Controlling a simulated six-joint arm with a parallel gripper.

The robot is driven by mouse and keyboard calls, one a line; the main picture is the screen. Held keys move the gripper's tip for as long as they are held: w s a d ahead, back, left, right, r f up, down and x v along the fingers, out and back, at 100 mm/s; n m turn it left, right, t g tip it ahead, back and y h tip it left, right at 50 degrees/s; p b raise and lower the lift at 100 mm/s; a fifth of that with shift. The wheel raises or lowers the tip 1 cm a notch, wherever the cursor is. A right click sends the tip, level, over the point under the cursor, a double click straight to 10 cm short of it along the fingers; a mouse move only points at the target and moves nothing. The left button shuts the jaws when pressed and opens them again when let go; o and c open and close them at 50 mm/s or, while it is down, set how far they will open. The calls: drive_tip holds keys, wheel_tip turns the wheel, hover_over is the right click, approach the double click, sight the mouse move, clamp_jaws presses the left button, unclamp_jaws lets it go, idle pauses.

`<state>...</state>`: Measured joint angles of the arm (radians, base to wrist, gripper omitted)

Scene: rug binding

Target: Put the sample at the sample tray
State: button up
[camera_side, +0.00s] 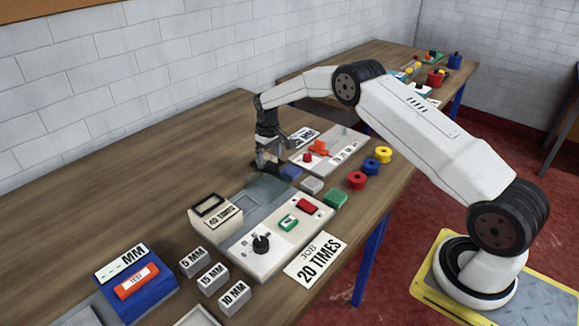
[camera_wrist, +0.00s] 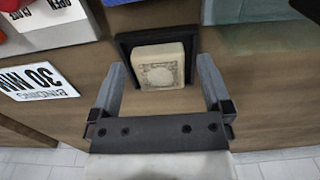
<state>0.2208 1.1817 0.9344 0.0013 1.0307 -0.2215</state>
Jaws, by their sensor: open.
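A cream square block with a printed pattern, which looks like the sample (camera_wrist: 158,68), sits within a black square frame (camera_wrist: 122,42), which may be the sample tray. My gripper (camera_wrist: 161,72) is open, with its two grey fingers on either side of the block. I cannot tell whether the fingers touch it. In the side view my gripper (camera_side: 266,165) points down low over the table, behind the machine. The block and frame are mostly hidden there by my gripper.
A machine with a black knob (camera_side: 261,245) and a greenish clear plate (camera_side: 268,187) stand near my gripper. Number blocks (camera_side: 213,278) and a blue box (camera_side: 138,285) are at front left. The back left is clear.

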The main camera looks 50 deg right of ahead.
wheel_tip(320, 180, up, 12)
drive_tip(key=shift+f, duration=0.25)
idle(0.3)
idle(0.4)
drive_tip(key=s+a+t, duration=0.1)
drive_tip(key=s+a, duration=0.3)
drive_tip(key=s, duration=0.6)
drive_tip(key=s+a, duration=0.5)
drive_tip(key=s, duration=0.6)
drive_tip(key=s+a+t, duration=0.1)
drive_tip(key=s+a, duration=0.3)
drive_tip(key=s, duration=0.6)
drive_tip(key=shift+s+a+f+t, duration=0.2)
drive_tip(key=shift+s+f+t, duration=0.05)
drive_tip(key=shift+s+t, duration=0.05)
